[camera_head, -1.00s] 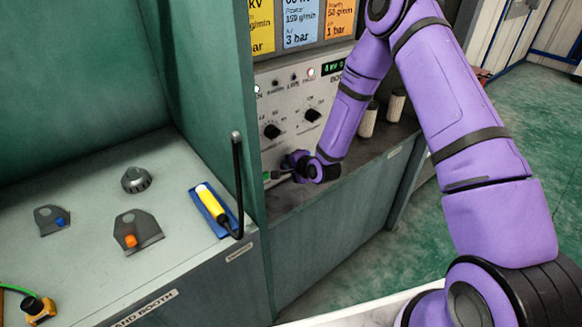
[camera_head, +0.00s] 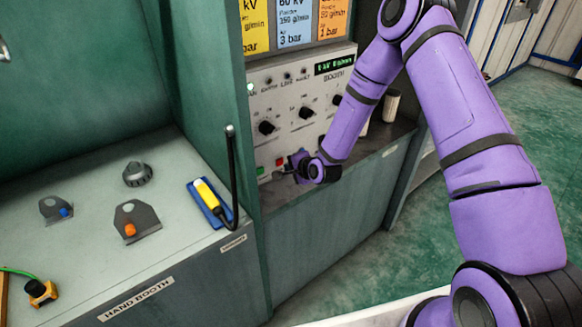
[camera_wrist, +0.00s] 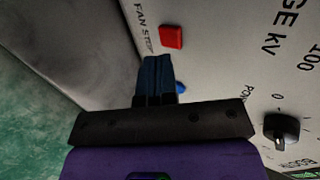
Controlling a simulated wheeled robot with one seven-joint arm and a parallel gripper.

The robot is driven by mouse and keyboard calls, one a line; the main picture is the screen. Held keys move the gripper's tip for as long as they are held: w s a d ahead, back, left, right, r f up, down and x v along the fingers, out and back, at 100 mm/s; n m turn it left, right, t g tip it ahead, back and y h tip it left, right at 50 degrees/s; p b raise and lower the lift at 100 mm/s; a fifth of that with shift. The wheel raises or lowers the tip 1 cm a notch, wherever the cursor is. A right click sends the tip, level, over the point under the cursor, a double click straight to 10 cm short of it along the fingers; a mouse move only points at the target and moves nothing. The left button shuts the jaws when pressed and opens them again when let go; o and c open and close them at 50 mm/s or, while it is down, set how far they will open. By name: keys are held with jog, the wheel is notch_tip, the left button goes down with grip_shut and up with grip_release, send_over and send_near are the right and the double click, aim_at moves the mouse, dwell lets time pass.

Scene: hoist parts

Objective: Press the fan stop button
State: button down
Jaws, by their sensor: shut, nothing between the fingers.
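The red button (camera_wrist: 171,37) beside the "FAN STOP" lettering sits on the pale control panel in the wrist view. It also shows in the head view as a small red spot (camera_head: 279,161) low on the panel. My gripper (camera_wrist: 157,60) is shut, with nothing between its fingers. Its dark fingertips are just below the red button in the wrist view; I cannot tell whether they touch the panel. In the head view my gripper (camera_head: 287,172) is at the panel's lower left part, close to the red button. A green button (camera_head: 261,171) is left of the red one.
The control panel (camera_head: 285,100) carries black knobs (camera_head: 266,127), small lamps and a display (camera_head: 334,64). A booth bench (camera_head: 90,245) holds several parts. Light-coloured cylinders (camera_head: 391,106) stand on the ledge at right.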

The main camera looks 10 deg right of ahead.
jog(key=v, duration=0.9)
jog(key=shift+s, duration=0.25)
jog(key=shift+d+r, duration=0.1)
jog(key=s+d+r+n+g+h, duration=0.1)
jog(key=s+d+r+n, duration=0.15)
jog(key=r, duration=0.55)
jog(key=s+d+r+n+g+h, duration=0.1)
jog(key=s+d+r+n+h, duration=0.15)
jog(key=r, duration=0.55)
jog(key=s+d+r+n+g+h, duration=0.1)
jog(key=s+d+r+n, duration=0.15)
jog(key=r, duration=0.55)
jog(key=s+d+r+n+g, duration=0.1)
jog(key=s+r, duration=0.3)
jog(key=s, duration=0.4)
jog(key=s+d+r+n, duration=0.1)
jog(key=s+r, duration=0.3)
jog(key=s, duration=0.5)
jog(key=s+d+r+n+g, duration=0.1)
jog(key=s+r+n, duration=0.2)
jog(key=s, duration=0.6)
notch_tip(320, 180, up, 2)
jog(key=shift+r+g, duration=0.1)
jog(key=shift+g, duration=0.2)
jog(key=shift+n+h, duration=0.25)
